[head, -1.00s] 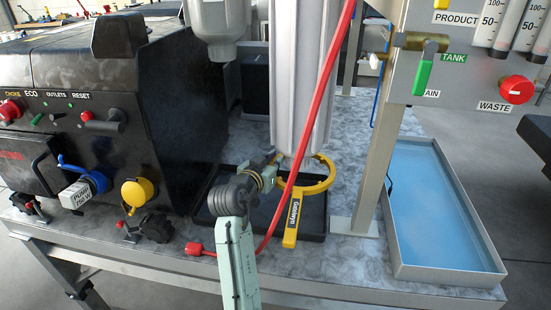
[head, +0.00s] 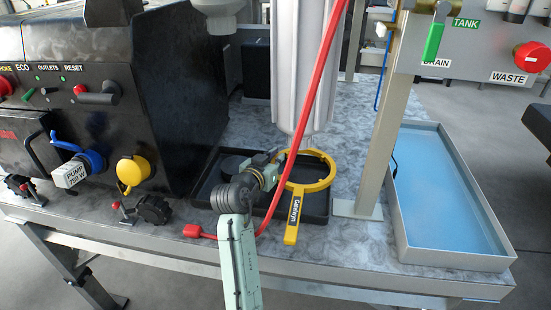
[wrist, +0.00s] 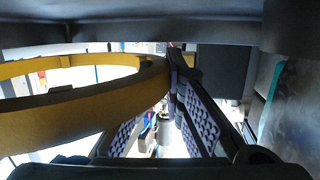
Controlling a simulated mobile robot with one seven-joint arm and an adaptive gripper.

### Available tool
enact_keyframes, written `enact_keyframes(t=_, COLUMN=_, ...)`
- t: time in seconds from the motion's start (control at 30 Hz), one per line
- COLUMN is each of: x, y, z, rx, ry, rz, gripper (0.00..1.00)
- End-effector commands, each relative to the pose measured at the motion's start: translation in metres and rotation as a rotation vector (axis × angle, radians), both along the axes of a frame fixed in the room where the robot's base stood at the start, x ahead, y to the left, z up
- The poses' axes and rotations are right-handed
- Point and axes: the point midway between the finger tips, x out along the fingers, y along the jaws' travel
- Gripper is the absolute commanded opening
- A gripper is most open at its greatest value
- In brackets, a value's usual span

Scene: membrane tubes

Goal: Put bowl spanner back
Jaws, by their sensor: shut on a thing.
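The yellow bowl spanner (head: 292,214), a ring with a short labelled handle, is held with its ring roughly level and its handle towards the front. My gripper (head: 276,165) is shut on the left side of the ring. In the wrist view the ring (wrist: 90,118) fills the left side and meets the converging fingers (wrist: 172,70). The white filter bowl (head: 312,75) hangs above the ring; its lower tip is just over the ring's back part. A black tray (head: 318,213) lies beneath; I cannot tell whether the spanner touches it.
A red hose (head: 308,110) crosses in front of the bowl and ring. A metal post (head: 382,140) and a blue-filled tray (head: 445,190) stand at right. The black pump unit (head: 165,110) is at left. A round black piece (head: 233,166) sits in the black tray.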

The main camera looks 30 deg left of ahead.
Motion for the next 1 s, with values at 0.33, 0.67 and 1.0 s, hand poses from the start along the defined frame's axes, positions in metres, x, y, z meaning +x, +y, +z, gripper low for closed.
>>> enact_keyframes(t=0.33, x=0.000, y=0.000, z=-0.007, rx=0.000, ry=0.000, rz=0.000, gripper=0.00)
enact_keyframes(t=0.67, x=0.000, y=0.000, z=-0.017, rx=-0.005, ry=0.007, rz=-0.001, gripper=0.00)
enact_keyframes(t=1.0, x=0.000, y=0.000, z=-0.029, rx=-0.009, ry=0.015, rz=-0.001, gripper=0.00)
